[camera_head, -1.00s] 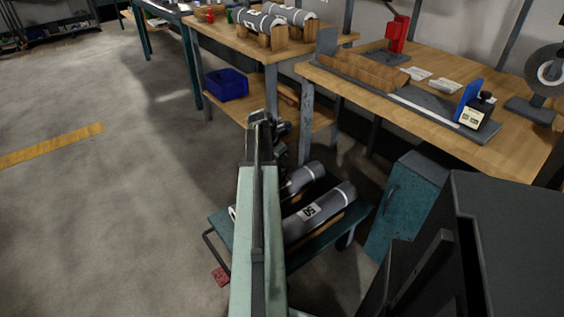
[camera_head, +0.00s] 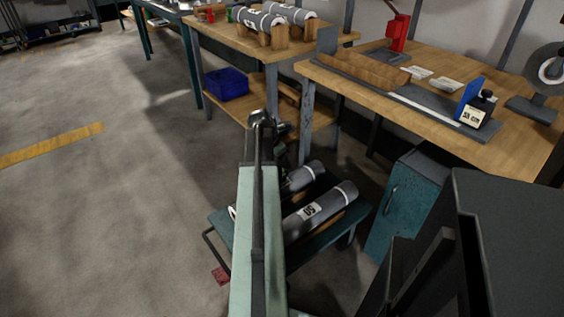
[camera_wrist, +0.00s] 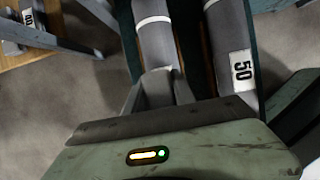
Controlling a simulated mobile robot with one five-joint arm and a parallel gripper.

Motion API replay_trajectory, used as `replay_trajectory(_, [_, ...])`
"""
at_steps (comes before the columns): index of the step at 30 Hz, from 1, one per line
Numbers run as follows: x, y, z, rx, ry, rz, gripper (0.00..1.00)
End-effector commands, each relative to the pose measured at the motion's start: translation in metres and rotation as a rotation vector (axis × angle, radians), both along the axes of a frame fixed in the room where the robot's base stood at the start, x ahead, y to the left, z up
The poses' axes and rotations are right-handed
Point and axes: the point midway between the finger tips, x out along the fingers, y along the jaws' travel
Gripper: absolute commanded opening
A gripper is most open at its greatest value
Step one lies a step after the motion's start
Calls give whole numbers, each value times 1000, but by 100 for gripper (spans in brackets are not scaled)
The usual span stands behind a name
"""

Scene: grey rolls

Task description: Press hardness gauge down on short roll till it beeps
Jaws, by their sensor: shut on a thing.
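My gripper (camera_wrist: 158,82) is at the lower middle of the wrist view, its fingers shut on a grey piece that I take for the hardness gauge; its shape is mostly hidden. In the wrist view a grey roll with white bands (camera_wrist: 153,35) runs up beyond the fingers. A second grey roll labelled 50 (camera_wrist: 232,45) lies to its right. Both lie on the low teal cart in the head view: the 50 roll (camera_head: 322,209) in front, the banded roll (camera_head: 303,176) partly behind my arm. I cannot tell whether the gripper touches a roll.
The teal cart (camera_head: 334,243) has a dark handle at its left. More grey rolls (camera_head: 262,22) rest in wooden cradles on the back table (camera_head: 230,42). The right workbench (camera_head: 440,62) carries a red device (camera_head: 398,33) and a blue stand. A teal cabinet (camera_head: 402,205) stands right of the cart. Floor at left is clear.

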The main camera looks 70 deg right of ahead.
Motion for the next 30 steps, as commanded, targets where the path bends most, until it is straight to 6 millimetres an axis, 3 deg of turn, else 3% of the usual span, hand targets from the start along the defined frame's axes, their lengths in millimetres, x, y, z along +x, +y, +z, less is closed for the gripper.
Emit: replay_trajectory(30, [0, 0, -8, 0, 0, -1, 0])
